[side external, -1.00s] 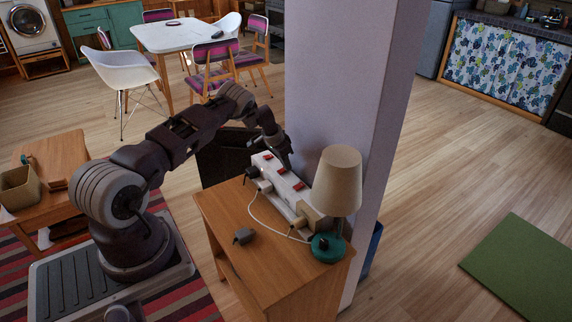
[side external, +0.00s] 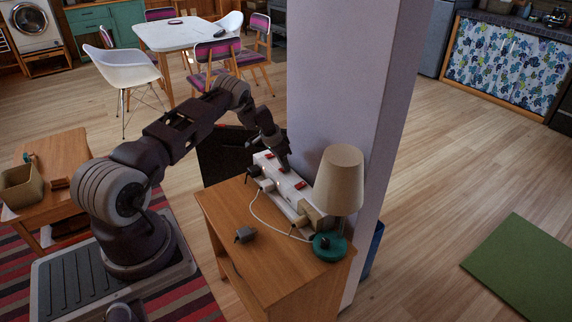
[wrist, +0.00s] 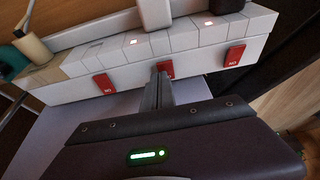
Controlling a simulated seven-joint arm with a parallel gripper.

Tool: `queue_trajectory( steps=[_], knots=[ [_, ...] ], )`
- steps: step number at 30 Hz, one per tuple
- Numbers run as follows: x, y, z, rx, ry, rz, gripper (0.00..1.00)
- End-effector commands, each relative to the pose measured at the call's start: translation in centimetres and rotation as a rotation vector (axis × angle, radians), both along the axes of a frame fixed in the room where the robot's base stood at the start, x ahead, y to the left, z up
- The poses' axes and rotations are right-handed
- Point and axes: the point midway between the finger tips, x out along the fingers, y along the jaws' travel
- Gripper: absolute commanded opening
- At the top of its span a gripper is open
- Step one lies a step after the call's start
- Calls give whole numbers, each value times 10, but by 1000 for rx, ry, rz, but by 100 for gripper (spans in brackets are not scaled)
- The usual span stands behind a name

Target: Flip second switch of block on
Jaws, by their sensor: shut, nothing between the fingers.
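The white switch block (side external: 286,186) lies on the small wooden table against the pillar. In the wrist view, three red switches show on the block's side: a left one (wrist: 103,84), a middle one (wrist: 166,67) and a right one (wrist: 235,55). My gripper (wrist: 162,76) is shut and empty, with its tips at the middle switch and partly covering it. I cannot tell whether they touch. In the side view my gripper (side external: 285,168) hides the middle switch.
Plugs and a white cable run along the block's near side. A pillar (side external: 335,90) rises right behind.

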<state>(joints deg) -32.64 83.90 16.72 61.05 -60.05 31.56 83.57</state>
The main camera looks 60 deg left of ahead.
Motion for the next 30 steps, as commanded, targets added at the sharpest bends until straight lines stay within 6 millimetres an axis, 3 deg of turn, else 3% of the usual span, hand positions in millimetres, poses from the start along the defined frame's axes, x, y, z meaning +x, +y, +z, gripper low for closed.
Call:
queue_trajectory(
  steps=[8, 21, 26, 30],
  knots=[
    [1, 0, 8, 0, -1, 0, 0],
    [0, 1, 109, 2, -3, 0, 0],
    [-2, 0, 132, 1, -2, 0, 0],
    [-3, 0, 139, 0, 1, -1, 0]
  ],
)
